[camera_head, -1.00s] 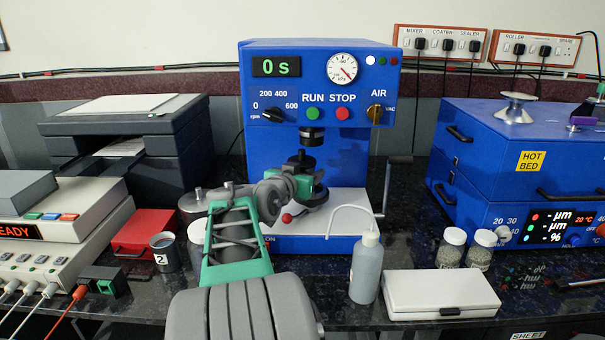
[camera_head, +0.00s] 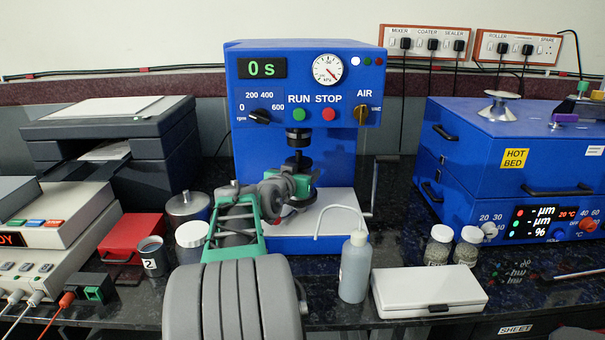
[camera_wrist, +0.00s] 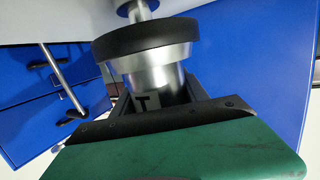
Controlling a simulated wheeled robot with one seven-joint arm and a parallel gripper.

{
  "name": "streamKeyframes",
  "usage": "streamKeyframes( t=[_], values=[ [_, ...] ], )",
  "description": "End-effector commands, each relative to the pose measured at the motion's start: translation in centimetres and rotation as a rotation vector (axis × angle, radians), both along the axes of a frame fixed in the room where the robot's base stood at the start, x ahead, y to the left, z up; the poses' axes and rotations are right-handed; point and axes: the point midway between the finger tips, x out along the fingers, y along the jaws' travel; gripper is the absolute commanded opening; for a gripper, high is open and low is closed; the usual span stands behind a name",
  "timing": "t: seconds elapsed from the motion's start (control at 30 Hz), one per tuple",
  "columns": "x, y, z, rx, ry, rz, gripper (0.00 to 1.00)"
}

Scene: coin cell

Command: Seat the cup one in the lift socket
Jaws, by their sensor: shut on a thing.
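The blue mixer (camera_head: 245,150) stands at the back centre, with a pale base plate (camera_head: 340,198). My gripper (camera_head: 298,187) is inside its bay, below the dark spindle. In the wrist view, which looks upside down, my gripper (camera_wrist: 165,104) is shut on the metal cup one (camera_wrist: 172,86); part of its dark numeral shows between the jaws. The cup's bottom end meets the lift socket (camera_wrist: 140,36), a round black-rimmed piece on a metal shaft. The cup and socket look in line and touching. How deep the cup sits is hidden. In the head view my arm covers most of the cup.
A wash bottle (camera_head: 355,268), a white case (camera_head: 430,292) and two small jars (camera_head: 438,245) stand right. The crank (camera_head: 373,190) is at the mixer's right side.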

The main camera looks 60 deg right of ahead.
Motion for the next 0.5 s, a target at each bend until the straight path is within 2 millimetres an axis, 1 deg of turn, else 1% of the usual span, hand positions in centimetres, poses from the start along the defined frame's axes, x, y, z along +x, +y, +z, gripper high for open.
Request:
streamKeyframes(
  t=[0.33,0.37,0.5],
  values=[
    [0.01,-0.01,0.19,-0.005,-0.002,0.000,0.00],
    [0.01,-0.01,0.18,-0.005,-0.002,0.000,0.54],
    [0.01,0.00,0.10,-0.003,-0.002,0.000,0.66]
  ],
)
